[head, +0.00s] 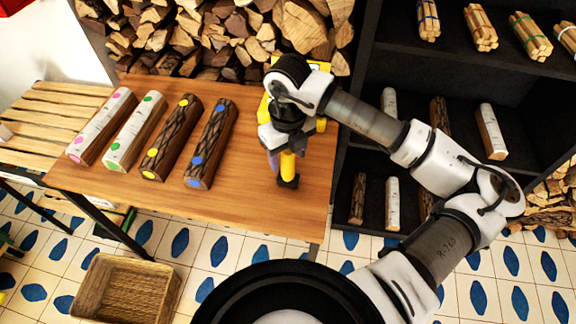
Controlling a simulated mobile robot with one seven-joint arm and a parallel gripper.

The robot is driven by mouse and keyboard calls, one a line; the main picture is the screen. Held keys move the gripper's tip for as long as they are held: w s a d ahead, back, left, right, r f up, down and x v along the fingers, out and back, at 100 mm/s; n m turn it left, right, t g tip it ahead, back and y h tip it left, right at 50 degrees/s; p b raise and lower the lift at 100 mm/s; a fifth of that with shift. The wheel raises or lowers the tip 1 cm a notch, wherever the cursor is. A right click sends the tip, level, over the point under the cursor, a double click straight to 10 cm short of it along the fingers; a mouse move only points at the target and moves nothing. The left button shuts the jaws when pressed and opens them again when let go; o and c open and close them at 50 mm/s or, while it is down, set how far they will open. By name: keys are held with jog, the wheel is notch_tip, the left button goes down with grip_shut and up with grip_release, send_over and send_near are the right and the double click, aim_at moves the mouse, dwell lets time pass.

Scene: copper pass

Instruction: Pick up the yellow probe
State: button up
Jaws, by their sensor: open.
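The yellow probe (287,164) shows as a short yellow body with a dark end, at the right part of the wooden table. My gripper (279,154) points down right at the probe and is open. One grey finger shows at the probe's left side. The gripper and wrist hide the probe's upper part, and I cannot tell whether the fingers touch it. Another yellow thing (321,124) shows partly behind my wrist, mostly hidden.
Several short logs with coloured dots lie on the table (244,205) to the left. Stacked firewood (210,40) stands behind. A dark shelf (405,58) with logs and stick bundles is at the right.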

jog(key=shift+f, duration=1.15)
jog(key=c, duration=1.1)
jog(key=shift+r, duration=0.1)
